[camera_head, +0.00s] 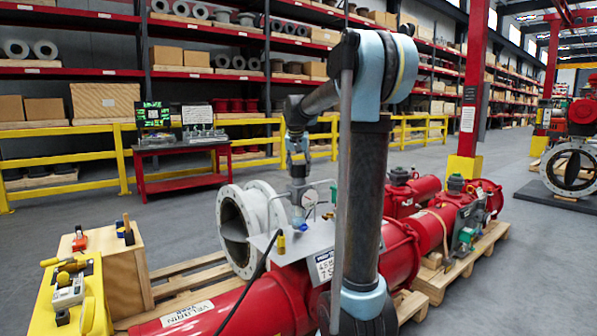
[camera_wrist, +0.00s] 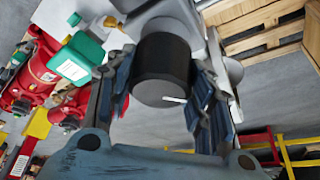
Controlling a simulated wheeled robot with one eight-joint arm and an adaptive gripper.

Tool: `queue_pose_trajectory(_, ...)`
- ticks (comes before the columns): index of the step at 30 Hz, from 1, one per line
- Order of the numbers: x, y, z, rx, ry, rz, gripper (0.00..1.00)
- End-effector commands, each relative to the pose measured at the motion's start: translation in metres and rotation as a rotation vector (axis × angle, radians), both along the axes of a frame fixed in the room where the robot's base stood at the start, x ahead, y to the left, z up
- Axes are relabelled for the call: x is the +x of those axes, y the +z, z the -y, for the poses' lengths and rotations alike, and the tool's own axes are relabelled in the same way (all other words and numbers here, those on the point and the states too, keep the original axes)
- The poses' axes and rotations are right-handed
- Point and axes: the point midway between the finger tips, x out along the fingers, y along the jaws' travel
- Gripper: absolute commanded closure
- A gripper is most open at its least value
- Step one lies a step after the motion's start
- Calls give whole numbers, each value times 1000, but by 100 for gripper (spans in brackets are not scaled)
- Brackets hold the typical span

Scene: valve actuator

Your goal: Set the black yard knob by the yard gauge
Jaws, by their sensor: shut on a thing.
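The black knob (camera_wrist: 162,62) fills the middle of the wrist view, with a grey round face turned to the camera. A short white mark on that face points to the right. My gripper (camera_wrist: 160,88) is shut on the knob, with one blue ridged finger on each side of it. The knob is too small and covered to make out there. The gauge's needle is too small to read, and I cannot make out the gauge in the wrist view.
A yellow stand (camera_head: 88,300) with tools is at the lower left. A red table (camera_head: 180,148) stands behind.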

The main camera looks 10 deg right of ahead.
Motion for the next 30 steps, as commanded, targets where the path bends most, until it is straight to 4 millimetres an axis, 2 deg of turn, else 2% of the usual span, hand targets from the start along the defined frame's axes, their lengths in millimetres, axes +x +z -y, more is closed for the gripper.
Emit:
queue_pose_trajectory(18, 1, 0, -1, -1, -577, 0, 76)
queue_pose_trajectory(30, 1, 0, -1, 2, -843, 0, 76)
